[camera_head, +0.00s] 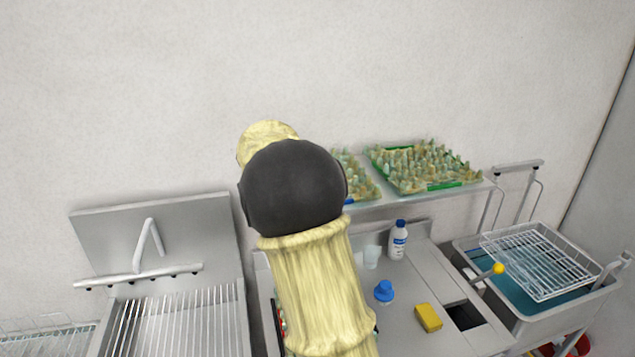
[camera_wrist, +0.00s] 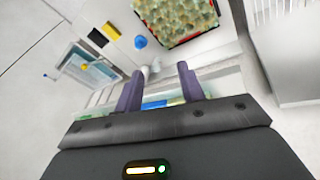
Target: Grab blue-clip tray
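Two trays full of pale, pointed pieces sit on the wall shelf in the head view. The left tray (camera_head: 372,199) is mostly hidden behind my arm; a small blue patch shows at its front edge. The right tray (camera_head: 470,183) has a green rim and a bluish patch on its front edge. My gripper (camera_wrist: 160,69) shows in the wrist view with its two purple fingers apart. A blue and green strip (camera_wrist: 155,104), probably a tray edge with a blue clip, lies between the finger bases; I cannot tell whether they touch it. The gripper is hidden in the head view.
A red-edged tray (camera_wrist: 192,38) with similar pieces lies on the counter below. The counter holds a white bottle (camera_head: 398,241), a blue object (camera_head: 384,291) and a yellow sponge (camera_head: 428,317). A basin with a wire rack (camera_head: 540,262) stands at right, a ribbed metal drainer (camera_head: 180,322) at left.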

